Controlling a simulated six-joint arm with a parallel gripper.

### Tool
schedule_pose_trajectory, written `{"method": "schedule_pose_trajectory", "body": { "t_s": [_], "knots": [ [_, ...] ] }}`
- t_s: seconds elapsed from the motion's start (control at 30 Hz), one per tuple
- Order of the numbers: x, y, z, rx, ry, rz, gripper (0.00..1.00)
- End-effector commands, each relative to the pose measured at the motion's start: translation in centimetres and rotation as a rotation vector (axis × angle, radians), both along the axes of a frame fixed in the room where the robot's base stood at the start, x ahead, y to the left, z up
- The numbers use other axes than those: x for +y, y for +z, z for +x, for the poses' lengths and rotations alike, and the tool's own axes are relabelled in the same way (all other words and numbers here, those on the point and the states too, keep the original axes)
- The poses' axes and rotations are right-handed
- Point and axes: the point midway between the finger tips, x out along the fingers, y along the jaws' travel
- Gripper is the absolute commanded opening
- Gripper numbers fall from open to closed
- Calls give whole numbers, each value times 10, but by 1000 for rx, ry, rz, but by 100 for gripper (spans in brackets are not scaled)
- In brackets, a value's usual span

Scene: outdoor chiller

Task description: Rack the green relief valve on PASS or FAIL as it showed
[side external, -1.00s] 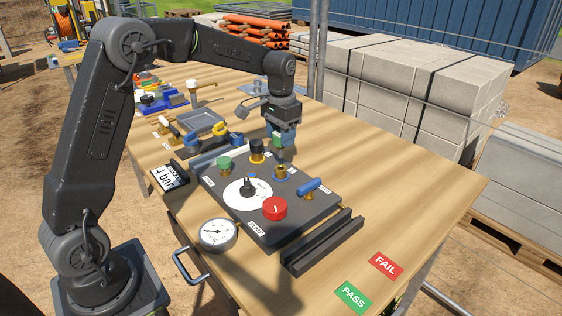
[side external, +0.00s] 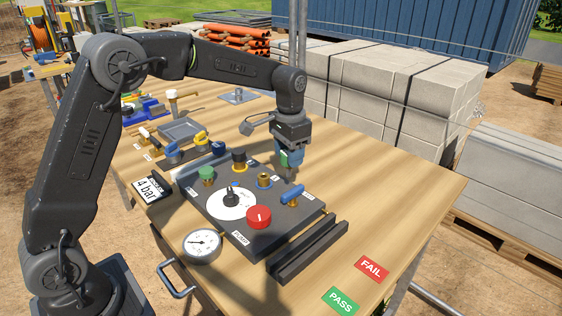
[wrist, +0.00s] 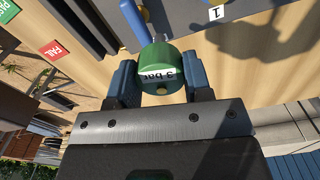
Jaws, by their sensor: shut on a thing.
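The green relief valve (wrist: 160,68), marked "3 bar", is between the blue fingers of my gripper (wrist: 160,82) in the wrist view. In the side view my gripper (side external: 290,160) is shut on it and holds it above the table, just behind the test panel's right back edge. The valve shows there as a small green patch (side external: 284,159). The red FAIL label (side external: 371,269) and the green PASS label (side external: 341,301) lie at the table's front right corner. A dark grooved rack (side external: 308,248) stands beside the panel, with no valve in it.
The dark test panel (side external: 225,225) carries a green-topped fitting (side external: 206,175), a black-topped fitting (side external: 239,159), a red knob (side external: 259,217) and a blue lever (side external: 292,199). A gauge (side external: 202,246) and a "4 bar" display (side external: 147,190) sit at its left. The table's right side is clear.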

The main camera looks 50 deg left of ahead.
Motion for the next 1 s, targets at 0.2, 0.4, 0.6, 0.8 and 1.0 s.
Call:
{"method": "schedule_pose_trajectory", "body": {
  "t_s": [0.2,0.4,0.6,0.8,1.0],
  "knots": [
    [-88,0,-3,0,-207,0,0],
    [-130,0,-10,0,-306,0,0],
    [-138,0,-12,0,-326,0,0],
    [-138,0,-12,0,-324,0,0],
    [-137,-11,-12,3,-323,1,0]
  ]
}}
